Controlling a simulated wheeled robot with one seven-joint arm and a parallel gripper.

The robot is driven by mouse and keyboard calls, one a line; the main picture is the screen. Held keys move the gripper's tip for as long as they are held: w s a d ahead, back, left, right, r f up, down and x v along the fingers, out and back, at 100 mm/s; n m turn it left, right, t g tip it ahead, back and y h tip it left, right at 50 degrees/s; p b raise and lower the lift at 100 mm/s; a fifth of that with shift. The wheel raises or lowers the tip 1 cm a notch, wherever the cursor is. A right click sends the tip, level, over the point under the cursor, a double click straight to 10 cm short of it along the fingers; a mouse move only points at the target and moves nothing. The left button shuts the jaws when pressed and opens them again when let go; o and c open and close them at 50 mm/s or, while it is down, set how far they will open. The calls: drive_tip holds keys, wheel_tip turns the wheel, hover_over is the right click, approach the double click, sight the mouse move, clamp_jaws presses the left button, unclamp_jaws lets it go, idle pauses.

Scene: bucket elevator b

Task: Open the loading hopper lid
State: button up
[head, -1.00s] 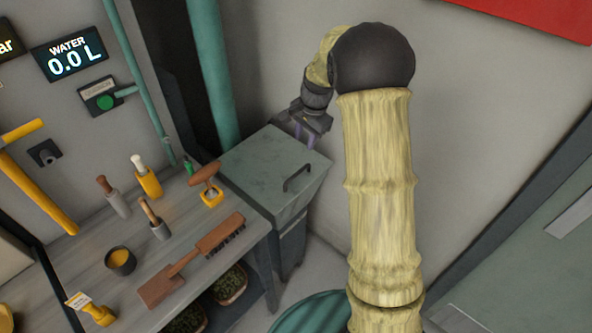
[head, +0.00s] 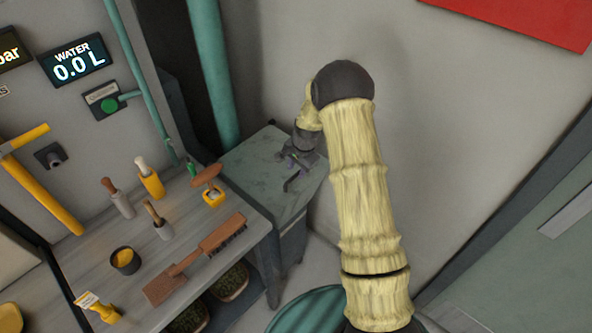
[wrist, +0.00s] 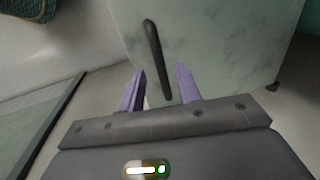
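The loading hopper is a grey-green box with a flat lid (head: 250,165) at the back, right of the workbench. The lid looks shut. A dark bar handle (head: 295,180) sits on the lid near its right side; in the wrist view the handle (wrist: 153,55) runs nearly upright. My gripper (head: 290,162) is over the lid, close to the handle. In the wrist view its two purple fingers (wrist: 160,80) are apart, with the handle's near end showing in the gap between them. I cannot tell whether the fingers touch the handle.
The workbench (head: 200,262) at the left holds several hand tools, a brush (head: 222,236) and a dark cup (head: 125,260). A green pipe (head: 213,75) rises behind the hopper. A bare wall stands behind my arm. A teal round thing (head: 310,310) is low in front.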

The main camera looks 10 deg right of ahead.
drive_tip(key=shift+w+a+f, duration=0.1)
drive_tip(key=shift+f, duration=0.5)
drive_tip(key=shift+w+a+f, duration=0.1)
drive_tip(key=shift+f, duration=0.45)
clamp_jaws()
drive_tip(key=shift+r, duration=0.1)
